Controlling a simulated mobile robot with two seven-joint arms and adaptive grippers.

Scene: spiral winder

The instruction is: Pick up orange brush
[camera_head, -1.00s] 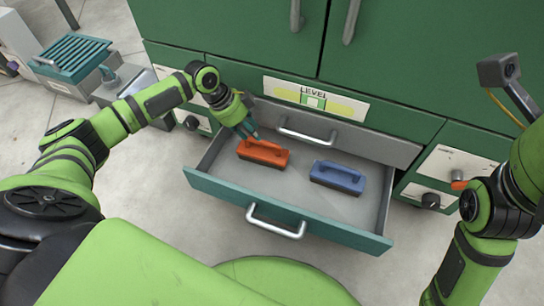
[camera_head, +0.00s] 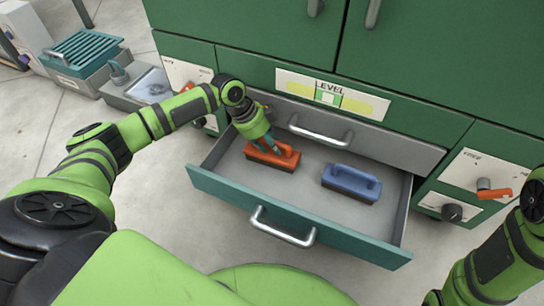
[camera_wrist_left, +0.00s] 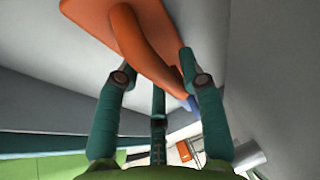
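The orange brush (camera_head: 284,155) lies at the left of the open drawer (camera_head: 345,213), near its back. It also shows at the top of the left wrist view (camera_wrist_left: 88,12), with its curved handle running down between my fingers. My left gripper (camera_head: 269,148) is down at the brush from above. In the left wrist view its teal fingers (camera_wrist_left: 155,72) are spread on either side of the handle, with a gap between them. Whether a finger touches the handle is unclear. My right gripper is out of view; only part of that arm shows at the lower right.
A blue brush (camera_head: 351,182) lies right of the orange one in the drawer. The grey drawer front (camera_head: 385,145) with a handle is close behind. A panel with a black knob and orange lever (camera_head: 495,193) stands at the right. The drawer floor between the brushes is bare.

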